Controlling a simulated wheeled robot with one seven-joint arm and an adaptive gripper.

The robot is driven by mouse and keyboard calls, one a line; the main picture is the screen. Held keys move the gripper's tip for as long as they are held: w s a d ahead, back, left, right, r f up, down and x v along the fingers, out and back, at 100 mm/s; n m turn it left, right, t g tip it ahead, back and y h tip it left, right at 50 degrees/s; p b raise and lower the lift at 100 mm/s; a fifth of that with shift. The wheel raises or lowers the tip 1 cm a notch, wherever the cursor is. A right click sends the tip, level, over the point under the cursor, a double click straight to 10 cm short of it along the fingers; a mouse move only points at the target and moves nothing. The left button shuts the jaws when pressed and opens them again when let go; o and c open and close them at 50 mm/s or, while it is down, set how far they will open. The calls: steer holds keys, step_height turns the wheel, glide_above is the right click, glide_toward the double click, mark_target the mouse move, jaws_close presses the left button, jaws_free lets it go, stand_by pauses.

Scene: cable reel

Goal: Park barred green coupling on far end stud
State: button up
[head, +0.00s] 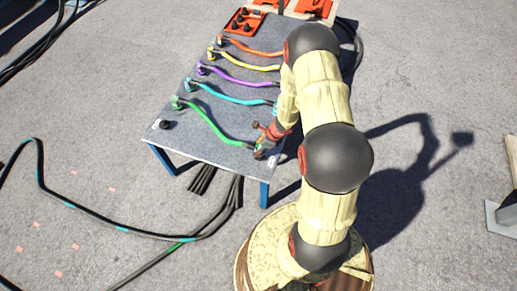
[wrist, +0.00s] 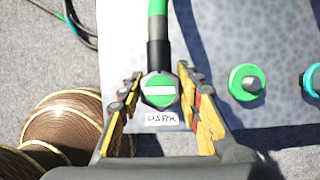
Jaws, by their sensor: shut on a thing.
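The green coupling (wrist: 160,90) with a white bar across its face is between the two fingers of my gripper (wrist: 161,104) in the wrist view, and the gripper is shut on it. A black sleeve and the green cable (wrist: 157,22) run up from it. A white PARK label (wrist: 162,118) lies just below the coupling. I cannot tell whether a stud is under it. In the head view my gripper (head: 266,142) is at the bench's right end, at the end of the green cable (head: 212,122). A bare black stud (head: 165,125) stands at the bench's left front corner.
The grey bench (head: 217,147) also carries cyan (head: 228,95), purple (head: 235,75), yellow and orange cables. A green round fitting (wrist: 247,82) stands right of the coupling in the wrist view, with a cyan one (wrist: 314,80) beyond. A red tray (head: 244,20) is at the back.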

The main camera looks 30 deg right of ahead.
steer(key=shift+f+b, duration=0.4)
steer(key=shift+b, duration=0.1)
steer(key=o, duration=1.4)
steer(key=v, duration=1.2)
steer(key=shift+s, duration=0.1)
